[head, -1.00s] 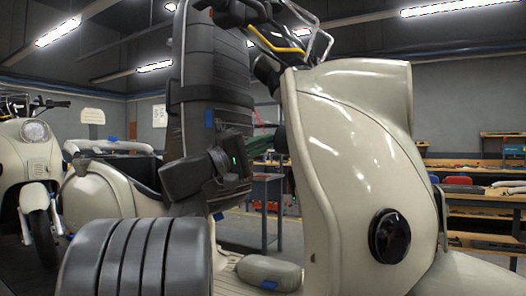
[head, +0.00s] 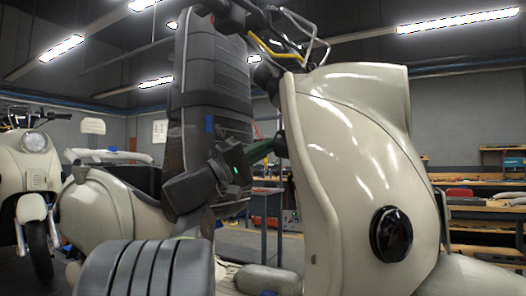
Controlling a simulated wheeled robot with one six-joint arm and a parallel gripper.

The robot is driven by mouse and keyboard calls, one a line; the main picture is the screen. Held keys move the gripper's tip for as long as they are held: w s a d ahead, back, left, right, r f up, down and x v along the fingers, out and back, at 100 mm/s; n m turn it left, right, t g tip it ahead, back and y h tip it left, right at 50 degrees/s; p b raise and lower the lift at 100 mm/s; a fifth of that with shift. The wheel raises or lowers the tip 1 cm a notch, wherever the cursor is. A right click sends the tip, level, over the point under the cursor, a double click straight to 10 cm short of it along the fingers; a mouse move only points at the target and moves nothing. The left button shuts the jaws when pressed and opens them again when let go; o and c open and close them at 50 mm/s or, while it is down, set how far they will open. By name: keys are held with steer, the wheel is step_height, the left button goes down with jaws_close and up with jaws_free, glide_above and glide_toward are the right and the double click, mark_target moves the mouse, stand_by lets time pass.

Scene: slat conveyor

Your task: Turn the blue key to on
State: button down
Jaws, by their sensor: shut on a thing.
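The cream scooter (head: 350,150) fills the right half of the head view, with its tall front shield facing right. My gripper (head: 262,149) is at the rear side of this shield, beside a small dark round part (head: 281,146). Its wrist has a small green light. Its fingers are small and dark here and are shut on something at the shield. The blue key cannot be made out; it is hidden by the fingers or the shield edge, so its angle cannot be told.
A second cream scooter (head: 32,165) stands at the far left. The handlebar with its chrome rack (head: 305,30) rises above the shield, close over my arm. Workbenches and shelves (head: 485,205) line the back right.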

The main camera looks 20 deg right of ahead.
steer(key=shift+w+f+m+g+h+b, duration=0.1)
steer(key=shift+f+m+g+h+b, duration=0.15)
steer(key=shift+m+g+h+b, duration=0.45)
steer(key=c, duration=1.5)
jaws_free()
steer(key=shift+r+t+y, duration=0.2)
steer(key=shift+t+y, duration=0.1)
steer(key=shift+o, duration=0.2)
steer(key=p+v, duration=0.2)
steer(key=v, duration=1.1)
steer(key=shift+a+f, duration=0.2)
steer(key=shift+a, duration=0.15)
steer(key=b+v, duration=0.2)
steer(key=v, duration=0.4)
